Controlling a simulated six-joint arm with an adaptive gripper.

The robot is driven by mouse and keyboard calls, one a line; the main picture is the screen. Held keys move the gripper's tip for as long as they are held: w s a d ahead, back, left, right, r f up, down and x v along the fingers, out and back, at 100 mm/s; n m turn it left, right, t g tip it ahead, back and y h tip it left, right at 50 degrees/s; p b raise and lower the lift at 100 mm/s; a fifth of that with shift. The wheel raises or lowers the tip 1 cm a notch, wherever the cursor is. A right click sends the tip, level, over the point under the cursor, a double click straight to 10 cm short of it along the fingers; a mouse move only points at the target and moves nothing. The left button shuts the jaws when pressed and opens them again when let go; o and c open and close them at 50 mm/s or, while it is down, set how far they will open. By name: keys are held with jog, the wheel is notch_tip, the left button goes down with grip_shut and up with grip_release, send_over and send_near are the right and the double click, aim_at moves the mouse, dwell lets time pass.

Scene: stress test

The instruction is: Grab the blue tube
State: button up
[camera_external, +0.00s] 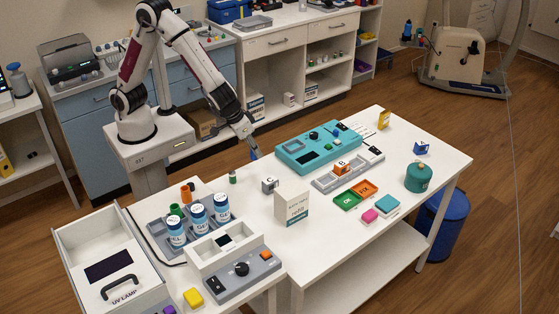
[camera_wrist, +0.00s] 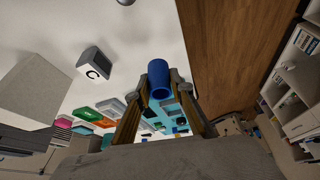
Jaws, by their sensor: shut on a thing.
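My gripper (camera_external: 252,146) is at the back edge of the white table, to the left of the teal device. It is shut on the blue tube (camera_external: 255,155), whose small blue end shows below the fingers. In the wrist view the blue tube (camera_wrist: 159,78) sits between the two fingertips, with its round end facing the camera. Whether the tube touches the table is hard to tell.
A white cube marked C (camera_external: 270,185) and a white carton (camera_external: 292,205) stand near. The teal device (camera_external: 318,145) is to the right. A rack (camera_external: 157,226) holds several jars.

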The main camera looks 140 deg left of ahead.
jog(key=shift+r, duration=1.8)
